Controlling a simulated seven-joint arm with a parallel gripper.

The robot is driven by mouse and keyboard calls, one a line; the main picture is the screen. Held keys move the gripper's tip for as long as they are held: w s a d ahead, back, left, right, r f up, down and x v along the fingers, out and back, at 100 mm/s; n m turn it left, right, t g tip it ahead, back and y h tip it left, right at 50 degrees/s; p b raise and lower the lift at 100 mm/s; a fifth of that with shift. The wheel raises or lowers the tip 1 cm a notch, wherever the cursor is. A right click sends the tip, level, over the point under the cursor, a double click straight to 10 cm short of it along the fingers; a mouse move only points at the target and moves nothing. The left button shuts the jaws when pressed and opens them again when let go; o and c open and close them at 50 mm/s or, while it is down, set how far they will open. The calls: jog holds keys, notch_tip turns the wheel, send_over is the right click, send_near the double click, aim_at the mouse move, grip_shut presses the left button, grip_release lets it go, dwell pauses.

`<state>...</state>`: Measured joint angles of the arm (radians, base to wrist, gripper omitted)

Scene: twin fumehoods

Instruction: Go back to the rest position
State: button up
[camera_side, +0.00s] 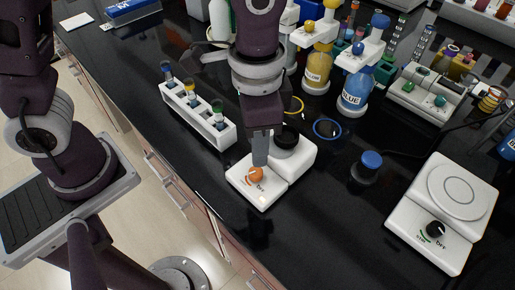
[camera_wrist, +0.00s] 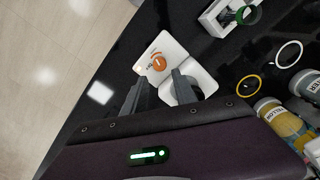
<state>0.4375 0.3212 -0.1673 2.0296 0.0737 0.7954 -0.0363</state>
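My gripper (camera_side: 260,160) points down in the side view, with its fingertips right by the orange knob (camera_side: 255,174) of a small white device (camera_side: 262,196) with a black round top. I cannot tell from that view if they touch. In the wrist view my gripper (camera_wrist: 160,88) shows two fingers spread apart with nothing held between them. The orange knob (camera_wrist: 158,62) there lies just beyond the fingertips, on the white panel.
Yellow (camera_side: 318,68) and blue (camera_side: 356,90) bottles stand to the right. A white plate device with a black knob (camera_side: 437,229) is at the lower right. Yellow and blue rings lie on the black bench.

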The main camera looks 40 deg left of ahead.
jog(key=s+a+r+n+t, duration=0.2)
jog(key=s+a+r, duration=0.3)
jog(key=a, duration=0.3)
jog(key=s+a+r+n+t, duration=0.3)
jog(key=s+a+r+n, duration=0.1)
jog(key=a, duration=0.4)
notch_tip(320, 180, up, 2)
jog(key=shift+s+a+r+n+t, duration=0.3)
jog(key=shift+s+n, duration=0.1)
jog(key=shift+n, duration=0.1)
